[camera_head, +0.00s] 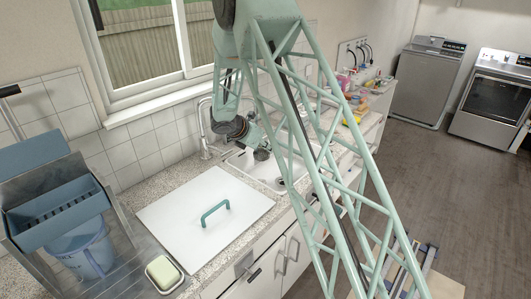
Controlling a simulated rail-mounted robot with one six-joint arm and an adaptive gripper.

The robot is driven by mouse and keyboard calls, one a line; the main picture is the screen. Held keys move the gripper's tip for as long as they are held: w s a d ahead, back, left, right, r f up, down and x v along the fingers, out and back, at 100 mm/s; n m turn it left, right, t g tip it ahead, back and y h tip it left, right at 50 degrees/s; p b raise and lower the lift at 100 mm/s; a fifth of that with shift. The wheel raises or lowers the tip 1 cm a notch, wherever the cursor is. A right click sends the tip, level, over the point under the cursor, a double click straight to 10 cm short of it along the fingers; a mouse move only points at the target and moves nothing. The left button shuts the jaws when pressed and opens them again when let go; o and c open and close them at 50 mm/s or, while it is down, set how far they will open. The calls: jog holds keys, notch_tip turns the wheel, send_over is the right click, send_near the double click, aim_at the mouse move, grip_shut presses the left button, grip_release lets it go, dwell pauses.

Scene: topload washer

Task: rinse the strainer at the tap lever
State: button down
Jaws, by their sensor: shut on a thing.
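My gripper (259,146) hangs low over the white sink (282,184), partly hidden by my arm. It is shut on a small dark round thing, which looks like the strainer (262,155), held near the sink's back left side. The chrome tap (202,118) stands behind the sink, left of my gripper, with its tall curved neck partly covered by my arm. The tap lever is too small to make out clearly. I cannot tell whether water is running or whether the strainer is under the spout.
A white board with a green handle (215,213) covers the counter left of the sink. A soap dish (164,273), blue jug (90,255) and blue rack (60,205) stand further left. Several small items (352,110) crowd the counter beyond the sink. A window (150,45) is behind.

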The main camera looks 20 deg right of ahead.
jog(key=shift+d, duration=0.6)
dwell(0.5)
jog(key=shift+a, duration=0.6)
dwell(0.5)
jog(key=shift+s, duration=0.1)
jog(key=s+a+b, duration=0.1)
jog(key=s+b, duration=0.4)
jog(key=s, duration=0.2)
jog(key=shift+s, duration=0.35)
dwell(0.9)
jog(key=shift+s+r, duration=0.1)
dwell(1.6)
jog(key=s+r, duration=0.4)
jog(key=shift+s+a, duration=0.35)
jog(key=shift+s, duration=0.05)
dwell(0.4)
jog(key=shift+f, duration=0.1)
dwell(0.4)
jog(key=shift+w+a, duration=0.1)
